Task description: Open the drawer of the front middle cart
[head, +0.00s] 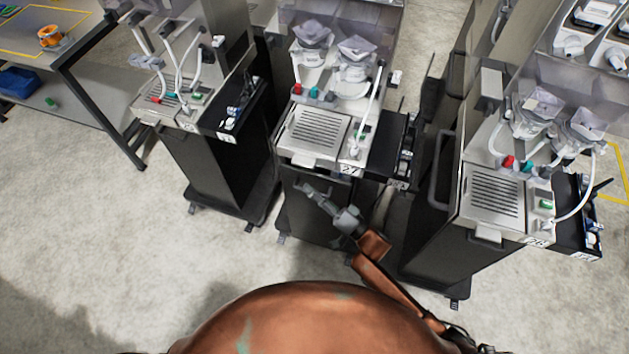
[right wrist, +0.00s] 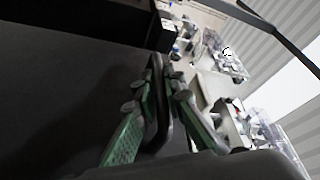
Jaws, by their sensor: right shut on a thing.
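The front middle cart (head: 318,130) is a grey and dark unit labelled 27, with a slatted metal top and two clear hoppers above. My right gripper (head: 308,190) is at its dark front, below the top's front lip. In the right wrist view, the green-padded fingers (right wrist: 160,98) are shut on a grey bar-like handle (right wrist: 161,125) beside a dark flat panel (right wrist: 65,85). The drawer's edges are hard to make out, and I cannot tell if there is a gap. My left gripper is not in view.
A similar cart (head: 200,120) stands to the left, and another (head: 495,200), labelled 28, stands close on the right of my right arm. A table with a blue bin (head: 18,82) is at the far left. The concrete floor in front is clear.

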